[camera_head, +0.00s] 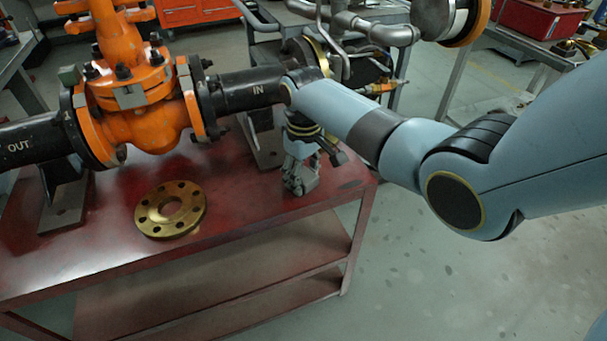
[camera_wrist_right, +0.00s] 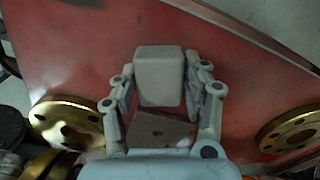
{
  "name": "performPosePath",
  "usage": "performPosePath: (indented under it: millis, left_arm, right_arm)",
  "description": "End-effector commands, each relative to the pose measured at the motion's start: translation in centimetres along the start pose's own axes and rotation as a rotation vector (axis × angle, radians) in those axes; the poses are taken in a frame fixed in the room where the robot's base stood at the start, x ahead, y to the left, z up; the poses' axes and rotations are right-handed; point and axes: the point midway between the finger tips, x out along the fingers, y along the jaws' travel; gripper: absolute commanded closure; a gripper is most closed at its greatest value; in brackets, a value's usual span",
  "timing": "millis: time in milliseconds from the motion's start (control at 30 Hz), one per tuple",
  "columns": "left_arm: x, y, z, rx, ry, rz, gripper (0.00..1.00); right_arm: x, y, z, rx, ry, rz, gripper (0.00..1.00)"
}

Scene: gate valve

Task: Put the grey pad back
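The grey pad (camera_wrist_right: 160,75) is a light grey block with rounded edges. In the right wrist view it sits between the two fingers of my right gripper (camera_wrist_right: 159,88), which press against its left and right sides. In the head view my right gripper (camera_head: 300,182) points down over the right end of the red table, just in front of the black pipe marked IN. The pad is hard to tell from the grey fingers there, and I cannot tell whether it touches the table. My left gripper is not in view.
The orange valve (camera_head: 145,90) with black pipes stands along the back of the red table (camera_head: 100,260). A brass flange (camera_head: 170,209) lies flat on the table left of my right gripper. The table's front right is bare. Carts and red boxes stand behind.

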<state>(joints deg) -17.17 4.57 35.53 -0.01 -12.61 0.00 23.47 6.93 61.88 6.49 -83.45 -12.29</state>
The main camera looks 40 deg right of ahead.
Motion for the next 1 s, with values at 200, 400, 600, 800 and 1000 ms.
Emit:
performPosePath:
  millis: [200, 400, 600, 800, 1000]
  left_arm:
    - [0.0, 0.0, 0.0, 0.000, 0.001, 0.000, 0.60]
    - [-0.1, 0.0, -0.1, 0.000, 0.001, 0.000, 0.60]
    - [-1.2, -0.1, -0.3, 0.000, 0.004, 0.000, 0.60]
    - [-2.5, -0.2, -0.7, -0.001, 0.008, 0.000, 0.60]
    - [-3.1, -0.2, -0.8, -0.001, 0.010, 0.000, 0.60]
  right_arm:
    - [0.0, 0.0, 0.0, 0.000, 0.000, 0.000, 0.34]
    - [-0.2, 0.0, 0.0, 0.000, 0.001, 0.000, 0.34]
    - [-3.1, 0.0, 0.0, 0.000, 0.003, 0.001, 0.34]
    - [-7.8, 0.0, -0.1, -0.001, 0.005, 0.002, 0.34]
    - [-11.1, 0.0, -0.1, 0.000, 0.003, 0.000, 0.34]
